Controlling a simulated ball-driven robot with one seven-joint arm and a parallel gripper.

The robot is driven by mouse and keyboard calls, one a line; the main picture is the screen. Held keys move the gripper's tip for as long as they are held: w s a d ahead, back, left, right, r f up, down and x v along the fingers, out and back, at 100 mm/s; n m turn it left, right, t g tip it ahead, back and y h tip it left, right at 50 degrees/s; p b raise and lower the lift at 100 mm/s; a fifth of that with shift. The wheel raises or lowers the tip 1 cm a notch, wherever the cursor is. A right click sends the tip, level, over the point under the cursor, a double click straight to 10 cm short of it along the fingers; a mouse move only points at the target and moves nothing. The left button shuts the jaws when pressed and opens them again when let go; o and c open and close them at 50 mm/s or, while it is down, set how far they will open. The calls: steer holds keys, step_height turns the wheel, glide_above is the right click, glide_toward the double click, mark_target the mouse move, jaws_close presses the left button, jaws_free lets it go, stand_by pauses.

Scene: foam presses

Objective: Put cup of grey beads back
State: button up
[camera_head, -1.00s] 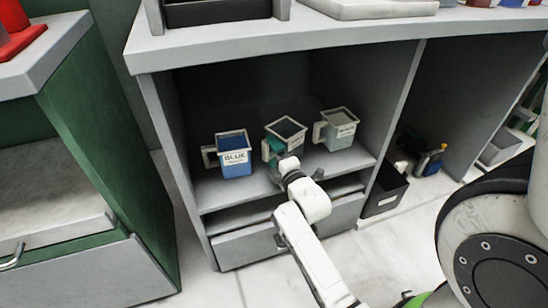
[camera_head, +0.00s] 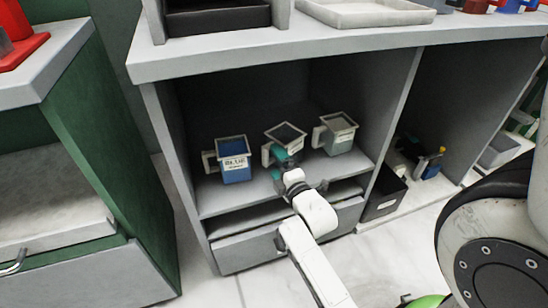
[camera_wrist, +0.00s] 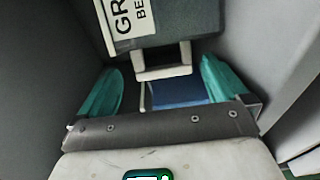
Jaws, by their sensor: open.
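A dark grey cup (camera_head: 287,133) stands upright in the middle of three cups on the cabinet shelf. In the wrist view the cup (camera_wrist: 170,22) fills the top, its label cut off after "GR" and "BE". My gripper (camera_head: 281,158) is in front of this cup, on the near side. In the wrist view my gripper (camera_wrist: 163,78) is open, its teal fingers spread to either side of the cup's pale handle (camera_wrist: 164,64). I see no finger pressing on the handle. The arm hides the cup's lower front in the head view.
A cup labelled BLUE (camera_head: 236,165) stands left of the grey cup, and a paler cup (camera_head: 338,137) stands right. The cabinet's side walls and countertop (camera_head: 300,47) enclose the shelf (camera_head: 228,196). A dark bin (camera_head: 384,197) is at the lower right.

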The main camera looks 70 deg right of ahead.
steer(key=p+v, duration=0.2)
steer(key=v, duration=0.7)
steer(key=w+a+f+m+g+y, duration=0.45)
steer(key=a+f+y, duration=0.25)
steer(key=a, duration=0.3)
steer(key=s+a+f+m+g+y, duration=0.1)
steer(key=s+a+m+g+y, duration=0.4)
steer(key=a, duration=0.8)
steer(key=shift+s+f+g, duration=0.35)
steer(key=shift+s+g, duration=1)
steer(key=shift+s, duration=0.75)
steer(key=shift+a, duration=0.15)
steer(key=shift+c, duration=0.2)
